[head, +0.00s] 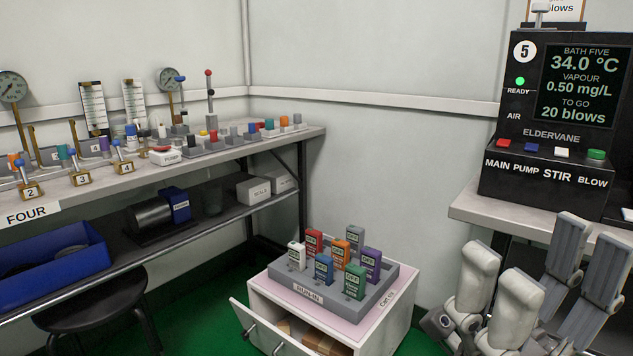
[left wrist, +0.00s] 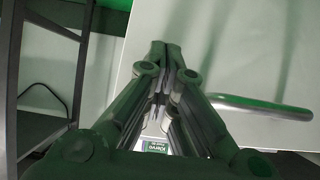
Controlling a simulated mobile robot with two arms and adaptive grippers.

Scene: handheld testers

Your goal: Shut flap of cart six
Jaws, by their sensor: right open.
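The low white cart (head: 391,327) stands on the green floor at the lower middle of the head view; the small label on its top is hard to read. Its flap (head: 262,332), a white front panel with a metal handle, stands open toward the lower left, showing brownish contents inside. My right gripper (head: 545,262) is open and empty at the lower right, beside the cart and apart from it. My left gripper (left wrist: 164,50) shows only in the left wrist view, its fingertips together with nothing seen between them. A pale panel with a bar handle (left wrist: 262,108) lies beyond it.
A grey tray (head: 307,292) marked RUN-IN holds several coloured testers on the cart top. A bench (head: 290,139) with valves and a stool (head: 90,305) are at left. The Eldervane console (head: 550,125) stands on a right-hand table (head: 475,212). Green floor is clear between stool and cart.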

